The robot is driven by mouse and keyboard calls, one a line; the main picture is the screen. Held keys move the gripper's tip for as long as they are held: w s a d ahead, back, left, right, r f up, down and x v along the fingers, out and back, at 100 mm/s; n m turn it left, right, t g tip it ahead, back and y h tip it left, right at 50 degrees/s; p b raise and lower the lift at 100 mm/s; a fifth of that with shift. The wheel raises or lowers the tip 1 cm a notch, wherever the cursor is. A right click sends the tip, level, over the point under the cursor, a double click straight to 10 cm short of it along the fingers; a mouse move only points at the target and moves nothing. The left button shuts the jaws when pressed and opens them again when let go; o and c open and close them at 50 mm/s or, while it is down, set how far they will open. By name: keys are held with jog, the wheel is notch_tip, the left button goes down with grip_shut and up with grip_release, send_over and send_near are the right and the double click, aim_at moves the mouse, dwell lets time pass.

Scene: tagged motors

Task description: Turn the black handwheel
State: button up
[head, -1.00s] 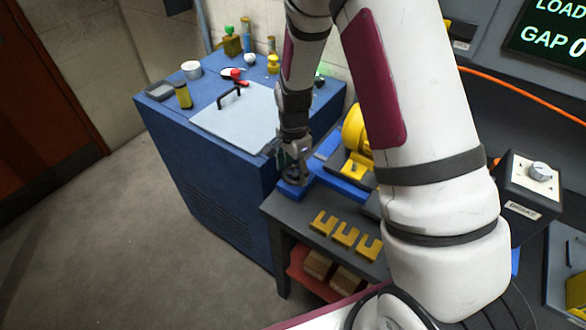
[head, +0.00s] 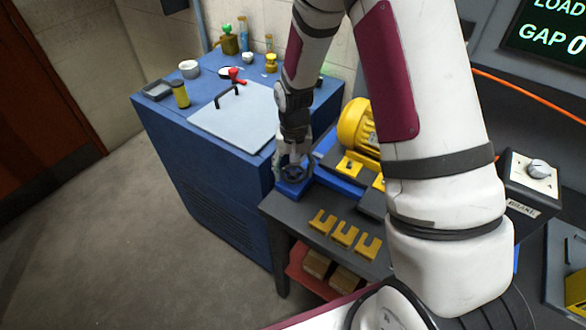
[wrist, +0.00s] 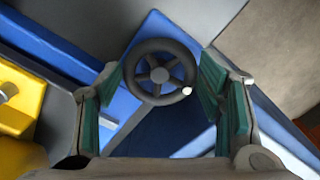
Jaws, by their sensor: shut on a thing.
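The black handwheel (wrist: 160,74) shows in the wrist view as a spoked ring with a pale knob at its lower right rim. It sits over the end of a blue base. My gripper (wrist: 161,88) has its teal-padded fingers on opposite sides of the rim, shut on the wheel. In the head view my gripper (head: 292,160) points down over the handwheel (head: 294,173) at the left end of the dark bench. The fingers partly hide the wheel there.
A yellow motor (head: 356,126) stands on the blue base just right of my gripper. Several yellow slotted shims (head: 343,236) lie at the bench front. A blue cabinet (head: 200,175) with jars and tools on top stands close on the left.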

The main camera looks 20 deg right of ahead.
jog(key=n, duration=0.4)
jog(key=shift+d+n, duration=0.15)
jog(key=shift+n, duration=0.15)
jog(key=n, duration=0.3)
jog(key=shift+d+n, duration=0.1)
jog(key=shift+n, duration=0.2)
jog(key=n, duration=0.4)
jog(key=shift+w+n, duration=0.1)
jog(key=shift+n, duration=0.2)
jog(key=n, duration=0.4)
jog(key=shift+w+d+n, duration=0.1)
jog(key=shift+n, duration=0.2)
jog(key=n, duration=0.3)
jog(key=shift+w+n+p, duration=0.1)
jog(key=shift+n+p, duration=0.2)
jog(key=n, duration=0.4)
jog(key=shift+w+n, duration=0.1)
jog(key=shift+n, duration=0.2)
jog(key=n, duration=0.4)
jog(key=shift+w, duration=0.1)
jog(key=shift+n, duration=2.3)
